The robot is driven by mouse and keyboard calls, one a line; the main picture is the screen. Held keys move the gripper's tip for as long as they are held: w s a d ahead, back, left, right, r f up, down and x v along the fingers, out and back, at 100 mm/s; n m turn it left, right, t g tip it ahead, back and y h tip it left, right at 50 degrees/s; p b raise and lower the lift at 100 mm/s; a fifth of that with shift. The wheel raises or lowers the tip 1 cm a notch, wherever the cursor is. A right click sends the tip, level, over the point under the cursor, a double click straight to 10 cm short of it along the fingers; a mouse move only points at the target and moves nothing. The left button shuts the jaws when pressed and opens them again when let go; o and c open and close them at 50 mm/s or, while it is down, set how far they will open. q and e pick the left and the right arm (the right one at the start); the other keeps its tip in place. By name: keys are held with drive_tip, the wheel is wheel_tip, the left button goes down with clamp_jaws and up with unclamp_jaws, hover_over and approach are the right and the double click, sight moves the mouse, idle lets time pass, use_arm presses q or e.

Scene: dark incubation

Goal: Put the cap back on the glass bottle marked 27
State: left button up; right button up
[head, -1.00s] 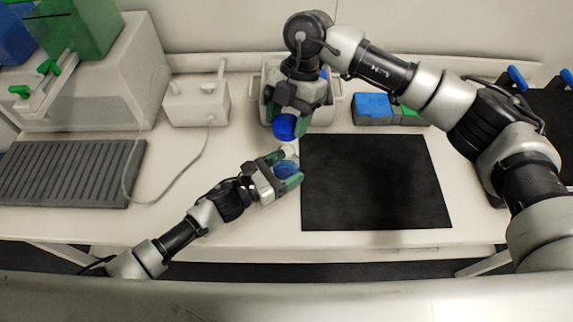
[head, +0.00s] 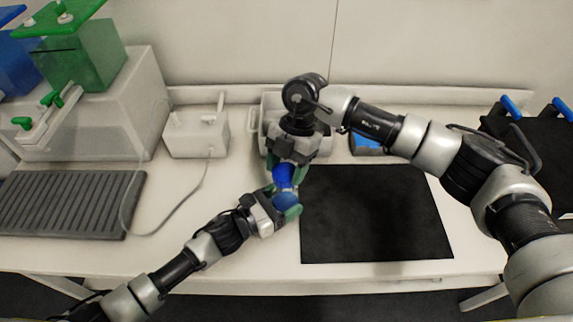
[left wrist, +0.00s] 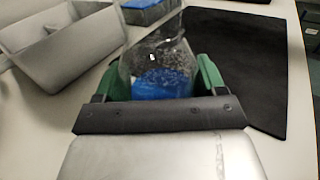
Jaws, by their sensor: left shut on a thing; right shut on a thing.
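The glass bottle (head: 286,200) with blue contents is held in my left gripper (head: 281,203). In the left wrist view the clear bottle (left wrist: 158,62) sits between the green fingers, its blue contents showing low down. My right gripper (head: 285,168) is shut on the blue cap (head: 283,178), directly above the bottle in the head view. Cap and bottle overlap there, so the neck is hidden and I cannot tell whether they touch. No number can be read on the bottle.
A black mat (head: 375,215) lies right of the grippers. A grey bin (head: 320,145) and a blue box (head: 366,144) stand behind. A white device (head: 196,135) with a cable is at the left, near a grey ribbed plate (head: 70,203).

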drive_tip(key=shift+f, duration=0.75)
drive_tip(key=shift+f, duration=0.5)
use_arm(q)
drive_tip(key=c, duration=0.4)
use_arm(e)
drive_tip(key=shift+f, duration=0.1)
use_arm(q)
drive_tip(key=shift+c, duration=0.2)
use_arm(e)
drive_tip(key=m+t, duration=0.1)
drive_tip(key=m, duration=0.2)
drive_tip(key=m+y, duration=0.1)
drive_tip(key=m, duration=0.1)
drive_tip(key=shift+s+d+m+t, duration=0.1)
drive_tip(key=shift+s+m+t, duration=0.05)
drive_tip(key=shift+m+t, duration=0.25)
drive_tip(key=m+t+y, duration=0.1)
drive_tip(key=m, duration=0.2)
drive_tip(key=shift+s, duration=0.1)
drive_tip(key=m+t, duration=0.1)
drive_tip(key=m, duration=0.3)
drive_tip(key=shift+t, duration=0.4)
drive_tip(key=o, duration=0.9)
